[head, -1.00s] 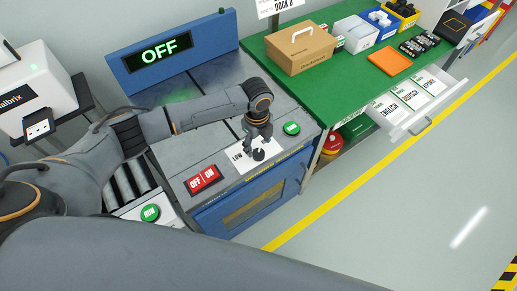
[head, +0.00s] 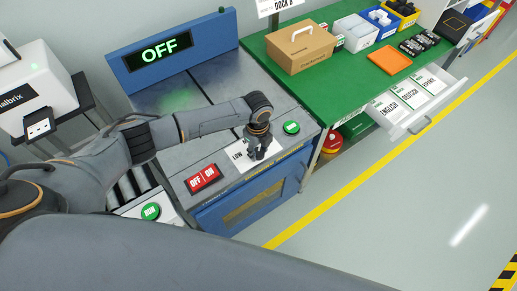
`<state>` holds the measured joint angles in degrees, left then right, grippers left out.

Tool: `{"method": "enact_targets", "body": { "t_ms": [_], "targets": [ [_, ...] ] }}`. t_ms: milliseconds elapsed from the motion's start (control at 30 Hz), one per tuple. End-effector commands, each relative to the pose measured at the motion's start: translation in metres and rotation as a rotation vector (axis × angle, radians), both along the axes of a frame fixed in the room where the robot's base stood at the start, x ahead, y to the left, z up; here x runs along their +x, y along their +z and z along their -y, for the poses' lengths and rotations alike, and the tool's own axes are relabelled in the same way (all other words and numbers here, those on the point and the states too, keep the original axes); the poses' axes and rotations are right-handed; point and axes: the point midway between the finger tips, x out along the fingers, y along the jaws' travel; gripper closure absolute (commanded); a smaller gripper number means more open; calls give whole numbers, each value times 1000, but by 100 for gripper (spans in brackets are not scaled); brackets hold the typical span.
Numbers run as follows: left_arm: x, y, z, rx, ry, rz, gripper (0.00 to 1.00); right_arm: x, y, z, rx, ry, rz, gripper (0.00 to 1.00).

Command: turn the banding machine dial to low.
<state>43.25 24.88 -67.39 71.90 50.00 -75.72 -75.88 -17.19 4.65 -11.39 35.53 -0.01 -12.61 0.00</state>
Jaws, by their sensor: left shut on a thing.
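The banding machine (head: 232,212) is a blue and grey unit whose display (head: 159,54) reads OFF. The dial's white label plate (head: 241,164) shows the word LOW at its left; the rest of the label is covered. My left gripper (head: 263,157) points down over the plate and is shut on the dial, which is mostly hidden by the fingers. Which way the dial points cannot be seen. The red OFF/ON switch (head: 203,179) lies to the left of the plate, and a green button (head: 291,128) to the right. My right gripper is not in view.
A green table (head: 340,75) at the back right holds a cardboard box (head: 301,51), an orange tray (head: 389,61) and bins. Its open drawer (head: 418,125) holds labelled cards. A green RUN button (head: 150,211) is at the lower left. The floor at right is clear.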

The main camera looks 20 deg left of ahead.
Motion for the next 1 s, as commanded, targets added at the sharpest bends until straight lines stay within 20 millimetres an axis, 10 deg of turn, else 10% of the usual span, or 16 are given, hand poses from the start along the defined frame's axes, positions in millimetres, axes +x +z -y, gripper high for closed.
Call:
{"method": "enact_targets", "body": {
  "t_ms": [1000],
  "targets": [
    [0, 3, 0, 1, 625, -2, 93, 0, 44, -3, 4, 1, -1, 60]
  ]
}}
